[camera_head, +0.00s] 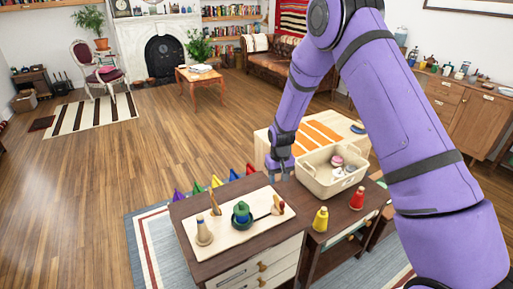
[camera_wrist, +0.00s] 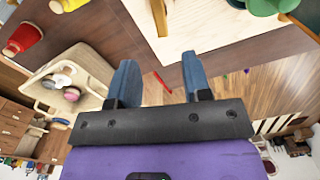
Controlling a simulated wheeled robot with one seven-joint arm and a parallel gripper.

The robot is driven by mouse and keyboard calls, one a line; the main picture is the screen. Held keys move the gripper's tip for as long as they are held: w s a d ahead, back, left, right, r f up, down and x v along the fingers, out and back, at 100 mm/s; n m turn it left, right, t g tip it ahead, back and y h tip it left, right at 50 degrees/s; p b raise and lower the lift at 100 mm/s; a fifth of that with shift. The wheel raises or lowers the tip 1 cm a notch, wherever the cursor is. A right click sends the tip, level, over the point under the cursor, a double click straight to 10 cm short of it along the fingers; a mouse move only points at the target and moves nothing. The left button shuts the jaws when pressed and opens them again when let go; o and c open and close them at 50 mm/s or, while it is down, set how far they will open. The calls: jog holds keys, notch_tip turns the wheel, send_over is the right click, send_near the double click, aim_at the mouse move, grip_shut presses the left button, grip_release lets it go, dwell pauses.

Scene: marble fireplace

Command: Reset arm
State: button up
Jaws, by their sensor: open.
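My arm is purple with black bands and reaches from the right side of the head view over to the dark wooden cabinet (camera_head: 185,210). My gripper (camera_head: 281,172) points down near the cabinet's back edge, left of the cream basket. In the wrist view my gripper (camera_wrist: 157,75) shows two blue-grey fingers well apart with nothing between them. Floor and a thin red object show beyond the fingers.
A cream board (camera_head: 188,224) holds a green pot-like item (camera_head: 241,216) and a beige bottle (camera_head: 204,232). Open floor lies left.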

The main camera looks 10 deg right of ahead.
jog(key=s+d+r+t, duration=0.1)
jog(key=s+r, duration=0.3)
jog(key=r, duration=0.6)
jog(key=s+d+r+t, duration=0.15)
jog(key=s+r, duration=0.25)
jog(key=r, duration=0.6)
jog(key=s+d+r, duration=0.2)
jog(key=s+r, duration=0.2)
jog(key=r, duration=0.6)
jog(key=s+d+r+t, duration=0.1)
jog(key=s+r, duration=0.4)
jog(key=s, duration=0.7)
jog(key=s+d+r+t, duration=0.1)
jog(key=s+r, duration=0.4)
jog(key=s, duration=0.8)
jog(key=shift+s+d+m+t, duration=0.2)
jog(key=shift+s+m+t, duration=0.1)
jog(key=shift+t, duration=0.05)
